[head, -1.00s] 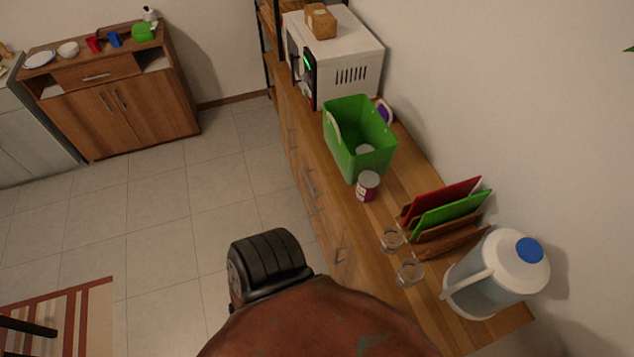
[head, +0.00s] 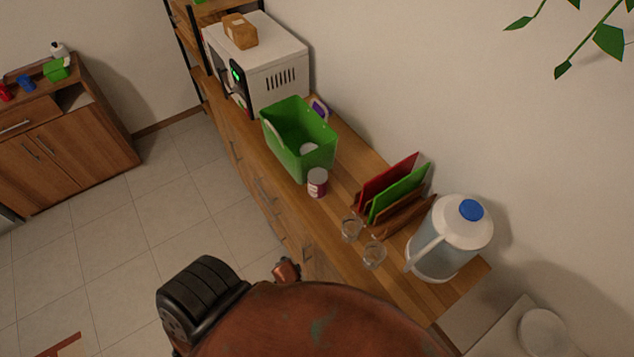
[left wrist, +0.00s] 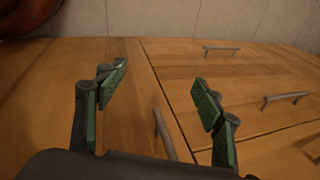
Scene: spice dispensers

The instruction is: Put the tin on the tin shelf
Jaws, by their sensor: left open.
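A small red and white tin (head: 317,182) stands upright on the wooden counter in the head view, just in front of the green bin. My left gripper (left wrist: 160,82) is open and empty in the left wrist view. Its green-padded fingers are spread in front of wooden drawer or door fronts with metal handles. The tin does not show in the left wrist view. I cannot tell which shelf is the tin shelf; a dark-framed shelf unit (head: 184,50) stands beyond the microwave, only partly in view. My right gripper is not in view.
The tiled floor to the left is clear.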

